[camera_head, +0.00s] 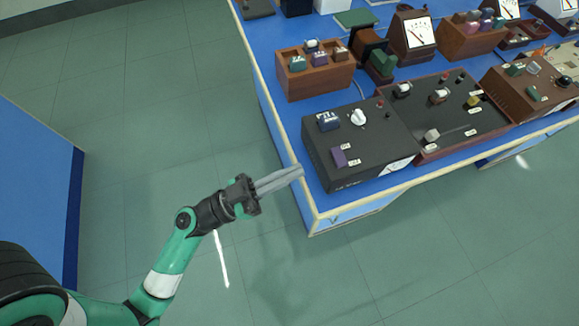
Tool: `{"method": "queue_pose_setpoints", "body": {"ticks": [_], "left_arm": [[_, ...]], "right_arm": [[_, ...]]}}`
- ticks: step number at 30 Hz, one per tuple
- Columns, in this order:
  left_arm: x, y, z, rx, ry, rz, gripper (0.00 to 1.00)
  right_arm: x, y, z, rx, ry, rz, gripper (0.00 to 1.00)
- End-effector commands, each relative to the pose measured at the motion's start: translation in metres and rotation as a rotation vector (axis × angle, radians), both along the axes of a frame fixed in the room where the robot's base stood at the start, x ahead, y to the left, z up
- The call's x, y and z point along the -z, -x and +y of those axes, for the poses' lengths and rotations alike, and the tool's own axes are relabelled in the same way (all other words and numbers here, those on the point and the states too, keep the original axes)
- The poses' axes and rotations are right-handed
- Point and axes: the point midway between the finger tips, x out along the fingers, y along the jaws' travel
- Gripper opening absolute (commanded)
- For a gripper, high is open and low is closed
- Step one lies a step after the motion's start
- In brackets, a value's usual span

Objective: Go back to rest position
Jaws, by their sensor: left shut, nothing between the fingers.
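My left gripper (280,180) comes in from the left on its green and black arm. Its two grey fingers lie together, shut, with nothing between them. In this view the fingertips are just off the left side of the blue bench, near the front left corner of a black instrument box (362,142). I cannot tell the exact gap between the tips and the bench. My right gripper is not in view.
The blue bench (291,115) carries the black box, a brown-framed black panel (450,120), a wooden box with blocks (316,77) and dial meters (413,32). Another blue bench (38,180) stands at left. Green floor (170,90) between them is clear.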

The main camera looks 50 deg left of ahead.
Motion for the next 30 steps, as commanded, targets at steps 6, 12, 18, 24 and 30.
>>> {"method": "queue_pose_setpoints", "body": {"ticks": [6, 12, 18, 24, 30], "left_arm": [[0.002, 0.002, -0.002, 0.008, 0.001, -0.001, 0.00], [0.001, 0.002, -0.001, 0.008, 0.001, -0.001, 0.00], [0.001, 0.002, -0.001, 0.008, 0.001, -0.001, 0.00], [-0.018, -0.001, -0.009, 0.033, -0.007, -0.021, 0.00], [-0.148, -0.029, -0.041, 0.120, -0.126, -0.265, 0.00]], "right_arm": [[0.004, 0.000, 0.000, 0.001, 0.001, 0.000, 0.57], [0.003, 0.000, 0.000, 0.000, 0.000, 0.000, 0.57], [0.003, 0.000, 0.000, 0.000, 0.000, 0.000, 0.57], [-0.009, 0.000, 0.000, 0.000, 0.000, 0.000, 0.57], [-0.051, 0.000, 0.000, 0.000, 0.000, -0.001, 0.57]]}}
